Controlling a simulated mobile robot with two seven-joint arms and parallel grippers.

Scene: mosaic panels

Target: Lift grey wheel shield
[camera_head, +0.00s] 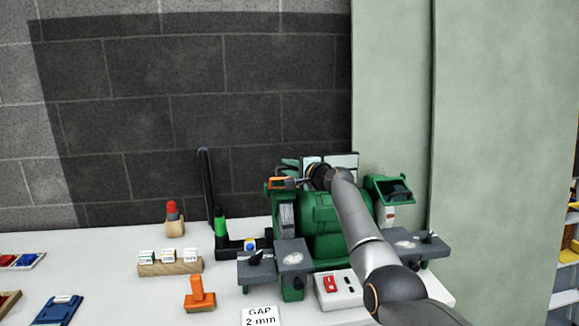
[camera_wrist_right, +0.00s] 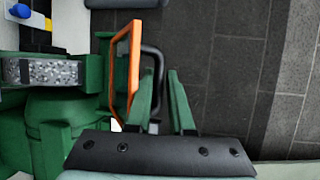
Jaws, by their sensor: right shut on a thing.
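A green bench grinder (camera_head: 322,222) stands on the white bench. The grey wheel (camera_head: 287,216) is on its left side and shows as a speckled rim in the wrist view (camera_wrist_right: 40,71). The grey wheel shield, an orange-edged frame (camera_head: 277,184), sits above that wheel; its edge (camera_wrist_right: 134,60) stands beside my fingers in the wrist view. My right gripper (camera_wrist_right: 163,85) is shut with a dark bent bar of the shield between its green fingers. In the head view my wrist hides much of the grip. My left gripper is not in view.
A green-framed shield (camera_head: 392,190) is at the grinder's right. Bench items include a red-switch box (camera_head: 339,289), a GAP 2 mm card (camera_head: 261,316), an orange stand (camera_head: 199,296) and a wooden block (camera_head: 170,266) with small labelled pieces. A wall stands close behind.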

